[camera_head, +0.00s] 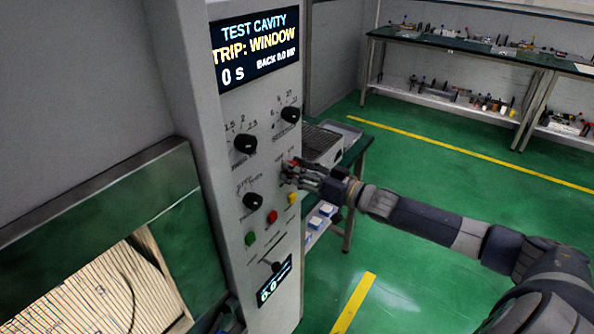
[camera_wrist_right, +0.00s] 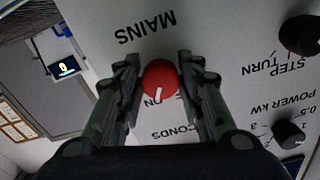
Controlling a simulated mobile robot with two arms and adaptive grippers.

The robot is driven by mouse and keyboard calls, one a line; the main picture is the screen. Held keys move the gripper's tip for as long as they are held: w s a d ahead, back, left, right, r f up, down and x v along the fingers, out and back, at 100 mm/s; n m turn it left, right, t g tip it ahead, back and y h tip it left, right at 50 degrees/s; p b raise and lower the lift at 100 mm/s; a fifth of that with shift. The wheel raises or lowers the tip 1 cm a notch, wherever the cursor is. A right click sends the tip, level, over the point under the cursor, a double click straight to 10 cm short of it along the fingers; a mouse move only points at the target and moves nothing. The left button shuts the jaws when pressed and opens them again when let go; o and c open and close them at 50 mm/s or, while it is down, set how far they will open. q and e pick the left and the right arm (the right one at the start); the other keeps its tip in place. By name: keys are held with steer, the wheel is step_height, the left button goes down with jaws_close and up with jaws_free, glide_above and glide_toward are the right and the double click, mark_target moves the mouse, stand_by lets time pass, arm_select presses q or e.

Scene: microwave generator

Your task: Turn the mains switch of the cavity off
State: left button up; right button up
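The mains switch is a round red knob (camera_wrist_right: 160,78) with a white pointer line, under an upside-down MAINS label in the right wrist view. Its pointer line points down and slightly left there. My right gripper (camera_wrist_right: 160,74) has one finger on each side of the knob, both seeming to touch it. In the head view the right gripper (camera_head: 287,172) reaches in from the right to the panel (camera_head: 228,130), with a bit of the red knob (camera_head: 293,162) showing behind the fingers. The display (camera_head: 256,47) reads TEST CAVITY, TRIP: WINDOW. My left gripper is not in view.
Black knobs (camera_head: 245,143) sit on the panel near the gripper, with green (camera_head: 250,238), red (camera_head: 272,216) and yellow (camera_head: 292,198) buttons below. A bench (camera_head: 350,150) stands behind the arm; green floor is open at right.

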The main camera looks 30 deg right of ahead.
steer(key=c, duration=0.4)
steer(key=shift+o, duration=0.2)
steer(key=shift+n, duration=0.4)
steer(key=n+b, duration=0.1)
steer(key=n, duration=1)
stand_by(0.3)
steer(key=o, duration=1.1)
steer(key=shift+c, duration=0.2)
